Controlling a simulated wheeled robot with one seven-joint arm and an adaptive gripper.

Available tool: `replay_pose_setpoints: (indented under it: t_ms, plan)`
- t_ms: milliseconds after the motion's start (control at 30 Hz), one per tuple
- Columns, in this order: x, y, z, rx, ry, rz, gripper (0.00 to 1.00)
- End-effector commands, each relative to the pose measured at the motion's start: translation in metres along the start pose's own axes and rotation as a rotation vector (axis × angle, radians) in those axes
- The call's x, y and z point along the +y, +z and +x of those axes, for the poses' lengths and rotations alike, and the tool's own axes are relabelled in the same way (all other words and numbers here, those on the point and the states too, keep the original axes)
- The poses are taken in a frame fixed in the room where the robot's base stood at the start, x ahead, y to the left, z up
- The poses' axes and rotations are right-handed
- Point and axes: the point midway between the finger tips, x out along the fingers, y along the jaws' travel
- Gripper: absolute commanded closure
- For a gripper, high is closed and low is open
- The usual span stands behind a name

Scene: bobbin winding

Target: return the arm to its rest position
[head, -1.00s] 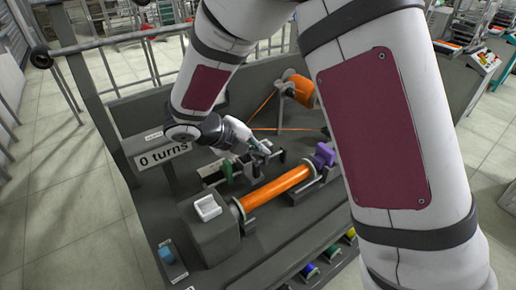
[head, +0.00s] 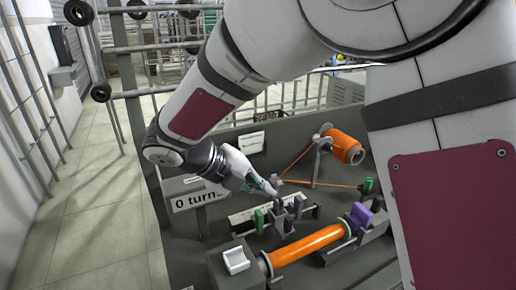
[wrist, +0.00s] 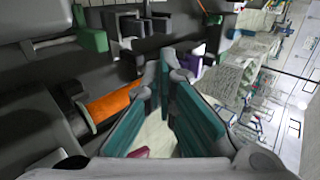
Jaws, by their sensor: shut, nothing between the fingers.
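My gripper (head: 268,188) is above the dark winding bench in the head view, at the end of my bent arm. In the wrist view its teal-padded fingers (wrist: 163,72) come together at the tips with nothing between them. Below and to its right in the head view, the orange-wound bobbin (head: 308,245) lies on its supports. Part of the bobbin also shows in the wrist view (wrist: 108,104), left of the fingers.
An orange thread spool (head: 347,147) stands at the back, with thread running from it. A green block (head: 259,222) and a purple block (head: 360,217) sit on the bench. A sign (head: 195,198) reads "0 turns". A white rocker (head: 235,259) tops the grey box. Railings stand behind.

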Motion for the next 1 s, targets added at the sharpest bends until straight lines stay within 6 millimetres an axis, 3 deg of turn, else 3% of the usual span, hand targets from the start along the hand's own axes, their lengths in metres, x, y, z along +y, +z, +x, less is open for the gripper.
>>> replay_pose_setpoints:
  t_ms: [167,300,500,800,967,1000]
  plan:
    - [-0.037,-0.028,-0.007,0.037,0.034,0.261,1.00]
    - [-0.081,-0.076,-0.015,0.113,0.090,0.699,1.00]
    - [-0.126,-0.150,-0.029,0.265,0.167,1.388,1.00]
    - [-0.154,-0.248,-0.056,0.609,0.261,2.420,1.00]
    - [-0.156,-0.286,-0.073,0.881,0.301,2.911,1.00]
    - [-0.156,-0.293,-0.076,-0.934,-0.304,-2.952,1.00]
